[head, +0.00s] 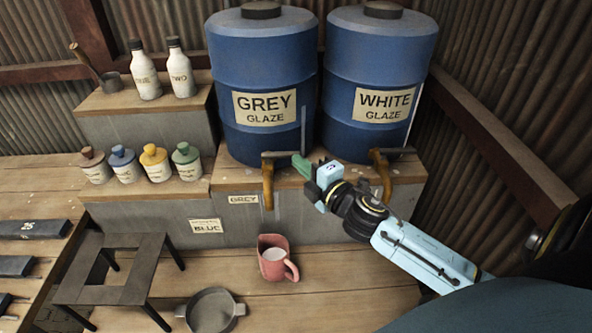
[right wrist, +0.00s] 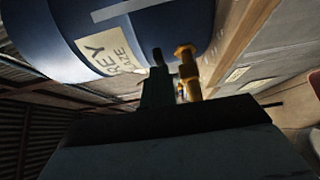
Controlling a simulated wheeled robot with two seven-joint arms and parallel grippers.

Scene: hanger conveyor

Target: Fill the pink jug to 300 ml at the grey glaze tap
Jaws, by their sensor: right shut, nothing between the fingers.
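The pink jug (head: 264,246) stands upright on the wooden bench below the grey glaze tap (head: 267,188), its handle to the right. A pale round patch shows inside it; I cannot read a level. The tap sits at the foot of the blue drum labelled GREY GLAZE (head: 265,140). Its dark lever (head: 280,154) points right. My right gripper (head: 301,163) is shut and empty, with its green fingertips close to the lever's right end; I cannot tell if they touch. In the right wrist view, the fingers (right wrist: 157,68) are beside the brass tap (right wrist: 187,68). My left gripper is out of view.
The WHITE GLAZE drum (head: 375,65) with its tap (head: 383,175) stands to the right. Several small jars (head: 155,163) and two white bottles (head: 146,80) stand on steps at left. A dark stool-like stand (head: 112,288) and grey pan (head: 211,312) are in front.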

